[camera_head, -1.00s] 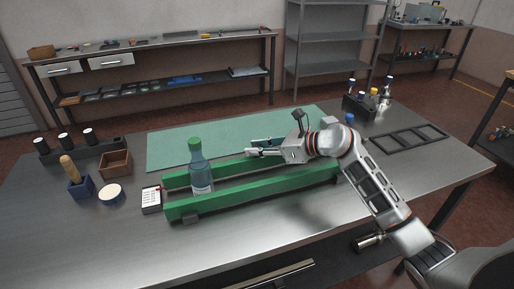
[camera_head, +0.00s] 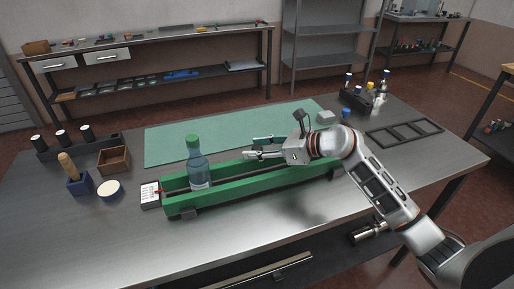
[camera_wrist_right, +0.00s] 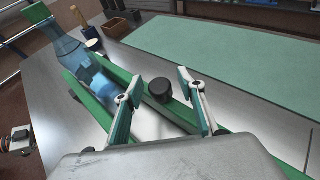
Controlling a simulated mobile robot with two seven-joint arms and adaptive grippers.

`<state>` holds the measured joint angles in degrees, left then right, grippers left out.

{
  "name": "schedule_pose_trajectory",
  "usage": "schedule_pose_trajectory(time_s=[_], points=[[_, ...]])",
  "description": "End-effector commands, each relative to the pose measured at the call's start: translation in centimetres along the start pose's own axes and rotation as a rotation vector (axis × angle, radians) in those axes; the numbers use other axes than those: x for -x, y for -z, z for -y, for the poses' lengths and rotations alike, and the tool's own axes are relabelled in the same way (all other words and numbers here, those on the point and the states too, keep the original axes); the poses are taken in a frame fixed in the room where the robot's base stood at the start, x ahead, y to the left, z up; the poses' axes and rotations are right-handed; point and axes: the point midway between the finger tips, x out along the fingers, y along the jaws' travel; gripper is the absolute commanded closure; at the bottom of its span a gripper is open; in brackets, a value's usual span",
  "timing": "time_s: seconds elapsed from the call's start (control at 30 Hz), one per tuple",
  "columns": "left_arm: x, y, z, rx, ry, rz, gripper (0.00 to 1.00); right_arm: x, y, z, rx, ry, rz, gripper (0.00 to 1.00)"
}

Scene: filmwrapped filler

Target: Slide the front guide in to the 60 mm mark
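The front guide (camera_head: 250,187) is the near green rail, lying lengthwise on the steel table. The back green rail (camera_head: 230,170) runs beside it with a narrow gap between. A clear blue bottle with a green cap (camera_head: 197,172) stands upright at the left end, between the rails. A white card with dark marks (camera_head: 150,195) is by that end; its marks are too small to read. My right gripper (camera_head: 264,148) is open above the back rail. In the right wrist view a black knob (camera_wrist_right: 160,90) shows between its fingers (camera_wrist_right: 160,102). My left gripper is out of view.
A green mat (camera_head: 230,130) lies behind the rails. A wooden box (camera_head: 114,161), a blue holder (camera_head: 80,184) and a round tub (camera_head: 109,190) stand at left. A black tray frame (camera_head: 405,132) and a bottle rack (camera_head: 358,103) are at right. The front table is clear.

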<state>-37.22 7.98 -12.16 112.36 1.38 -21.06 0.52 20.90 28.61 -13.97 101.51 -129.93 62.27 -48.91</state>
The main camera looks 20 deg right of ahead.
Motion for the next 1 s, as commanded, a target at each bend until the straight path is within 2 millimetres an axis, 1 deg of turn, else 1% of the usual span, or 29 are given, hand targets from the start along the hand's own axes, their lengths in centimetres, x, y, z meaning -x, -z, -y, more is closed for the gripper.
schedule_pose_trajectory(time_s=[0.17, 0.27, 0.37, 0.7, 0.8, 0.9, 1.0], points=[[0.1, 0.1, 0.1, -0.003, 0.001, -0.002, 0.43, 0.1, 0.0, 0.0, 0.000, 0.000, 0.000, 0.61], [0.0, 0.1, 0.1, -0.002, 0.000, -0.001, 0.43, 0.8, 0.0, 0.1, 0.001, 0.001, 0.000, 0.61], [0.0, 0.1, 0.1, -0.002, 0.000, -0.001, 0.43, 2.2, 0.1, 0.1, 0.003, 0.002, -0.002, 0.61], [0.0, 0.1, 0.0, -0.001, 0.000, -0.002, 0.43, 8.9, 0.2, 0.1, 0.002, 0.002, -0.004, 0.61], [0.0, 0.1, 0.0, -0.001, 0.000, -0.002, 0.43, 10.4, 0.2, 0.0, 0.000, 0.001, -0.004, 0.61], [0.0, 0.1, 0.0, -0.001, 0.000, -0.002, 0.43, 11.4, 0.1, 0.0, 0.000, 0.001, -0.002, 0.61], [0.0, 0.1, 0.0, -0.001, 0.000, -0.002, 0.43, 11.9, 0.0, 0.0, 0.000, 0.000, 0.000, 0.61]])
